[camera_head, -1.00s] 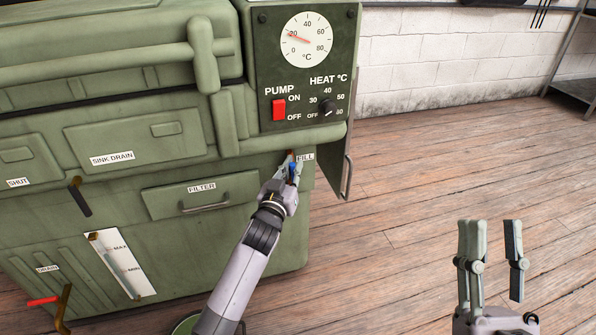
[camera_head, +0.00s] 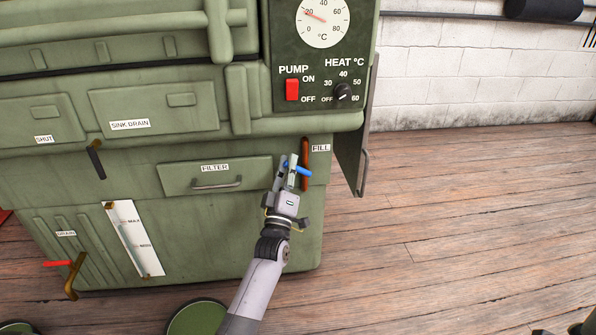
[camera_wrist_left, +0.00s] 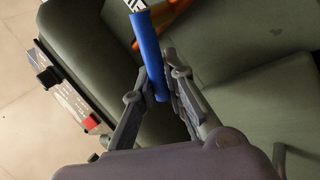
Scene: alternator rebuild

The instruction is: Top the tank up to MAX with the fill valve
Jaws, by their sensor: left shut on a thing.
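The fill valve's blue lever (camera_head: 304,172) is on the green washer's front, just below and left of the FILL label (camera_head: 320,148). My left gripper (camera_head: 290,166) is shut on this lever. In the left wrist view the blue lever (camera_wrist_left: 150,50) lies between the two fingers (camera_wrist_left: 157,92), with an orange-brown pipe (camera_wrist_left: 172,18) behind it. That pipe also shows in the head view (camera_head: 305,160). The white level gauge (camera_head: 136,240), marked MAX and MIN, is on the tank's lower left front; its liquid level is too small to read. My right gripper is not clearly in view.
The drain's red handle (camera_head: 57,264), the dark lever (camera_head: 95,160) near SHUT and the FILTER drawer (camera_head: 215,178) are left of my arm. A control panel (camera_head: 285,95) is above. A green round container (camera_head: 197,318) stands on the floor. The floor at right is clear.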

